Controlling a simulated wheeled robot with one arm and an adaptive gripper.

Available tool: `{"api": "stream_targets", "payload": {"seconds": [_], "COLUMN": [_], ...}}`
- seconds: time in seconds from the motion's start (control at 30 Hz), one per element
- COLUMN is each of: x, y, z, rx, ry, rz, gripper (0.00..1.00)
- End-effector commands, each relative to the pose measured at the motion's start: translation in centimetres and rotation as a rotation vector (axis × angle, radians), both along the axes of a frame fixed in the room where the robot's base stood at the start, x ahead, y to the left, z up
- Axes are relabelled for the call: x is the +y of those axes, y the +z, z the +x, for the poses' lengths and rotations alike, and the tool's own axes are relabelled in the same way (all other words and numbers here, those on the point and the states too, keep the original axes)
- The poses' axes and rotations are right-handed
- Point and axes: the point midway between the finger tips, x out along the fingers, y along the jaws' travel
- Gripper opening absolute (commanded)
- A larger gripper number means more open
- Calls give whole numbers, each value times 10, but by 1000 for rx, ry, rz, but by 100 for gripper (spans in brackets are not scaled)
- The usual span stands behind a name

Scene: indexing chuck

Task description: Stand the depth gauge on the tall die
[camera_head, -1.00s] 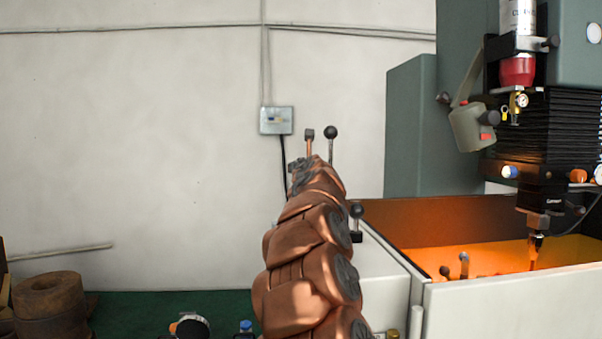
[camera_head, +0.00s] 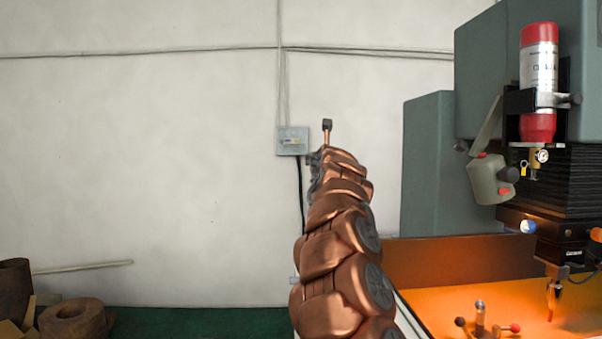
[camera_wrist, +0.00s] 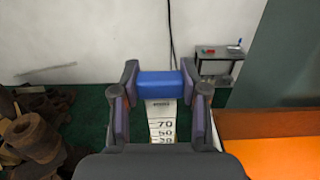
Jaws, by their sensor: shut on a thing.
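In the wrist view my gripper (camera_wrist: 160,78) is shut on the depth gauge, with one dark finger on each side of its blue block (camera_wrist: 160,88). Below the block hangs a pale scale with printed numbers (camera_wrist: 162,122), its lower end hidden by my gripper's body. In the head view my copper arm reaches up and away, and the gauge in my gripper cannot be made out. I cannot pick out the tall die with certainty in either view.
A machine with an orange-lit tank (camera_head: 450,290) stands at the right; a cluster of ball-ended levers (camera_head: 481,318) shows inside. Rusty cylinders (camera_head: 75,320) stand at the left. A small dark shelf stand (camera_wrist: 217,68) is by the wall. Green floor (camera_head: 200,322) shows between.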

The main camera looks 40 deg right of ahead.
Motion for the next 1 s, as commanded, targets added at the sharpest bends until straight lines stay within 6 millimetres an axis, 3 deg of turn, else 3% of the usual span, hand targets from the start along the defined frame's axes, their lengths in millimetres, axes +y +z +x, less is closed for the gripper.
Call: {"api": "stream_targets", "payload": {"seconds": [0.37,0.63,1.0], "x": [0,0,-1], "y": [8,40,65], "z": [0,0,0], "rx": [0,-1,0], "ry": [-1,-1,-1], "rz": [0,1,1], "gripper": [0,0,0]}}
